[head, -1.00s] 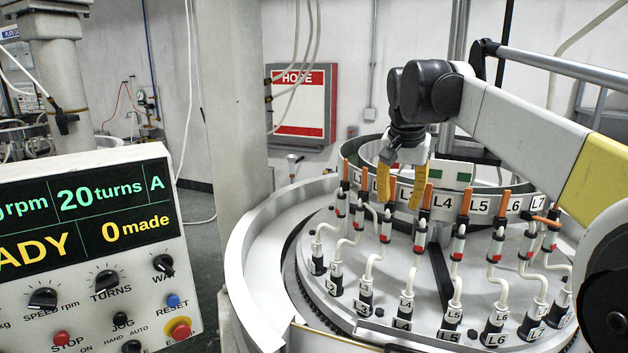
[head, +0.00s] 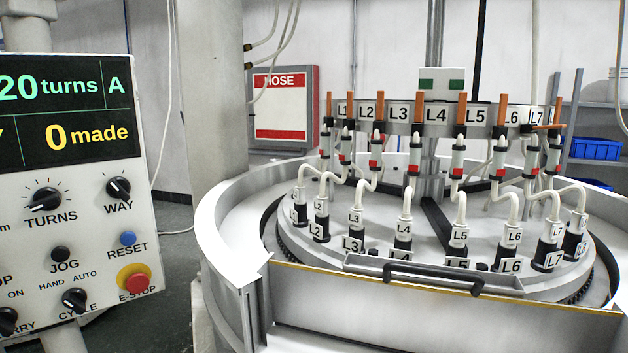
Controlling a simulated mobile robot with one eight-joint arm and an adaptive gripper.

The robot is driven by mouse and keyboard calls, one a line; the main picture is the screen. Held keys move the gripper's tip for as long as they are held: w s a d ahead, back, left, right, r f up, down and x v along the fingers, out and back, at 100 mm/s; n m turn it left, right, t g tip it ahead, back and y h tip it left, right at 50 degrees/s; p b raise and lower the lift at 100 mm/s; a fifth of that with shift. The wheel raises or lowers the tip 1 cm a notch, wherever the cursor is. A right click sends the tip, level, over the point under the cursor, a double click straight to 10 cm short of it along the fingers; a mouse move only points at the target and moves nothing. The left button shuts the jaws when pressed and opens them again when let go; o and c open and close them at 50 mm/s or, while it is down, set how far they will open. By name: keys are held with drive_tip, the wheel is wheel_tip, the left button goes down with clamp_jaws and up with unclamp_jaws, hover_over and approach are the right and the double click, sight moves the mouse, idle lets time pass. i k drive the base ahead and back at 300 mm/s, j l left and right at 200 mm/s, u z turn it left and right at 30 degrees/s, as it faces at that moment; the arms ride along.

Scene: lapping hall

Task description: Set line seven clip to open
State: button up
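The line seven clip (head: 532,153) is a grey-and-white body with a red band, on the right of the round machine. The other orange levers, such as the one on line six (head: 502,110), stand upright. The L7 plate (head: 537,118) on the rail is partly covered by clip parts. A white hose runs from the clip down to the black-and-white L7 socket (head: 549,250). My gripper is not in view.
A control panel (head: 75,215) at the left reads 20 turns and 0 made. A pillar (head: 208,90) stands left; a hose cabinet (head: 284,105) and blue bins (head: 596,149) are behind.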

sight(549, 127)
drive_tip(key=k+z, duration=0.35)
drive_tip(key=k+l+z, duration=0.25)
drive_tip(key=k+z, duration=0.15)
drive_tip(key=k, duration=0.15)
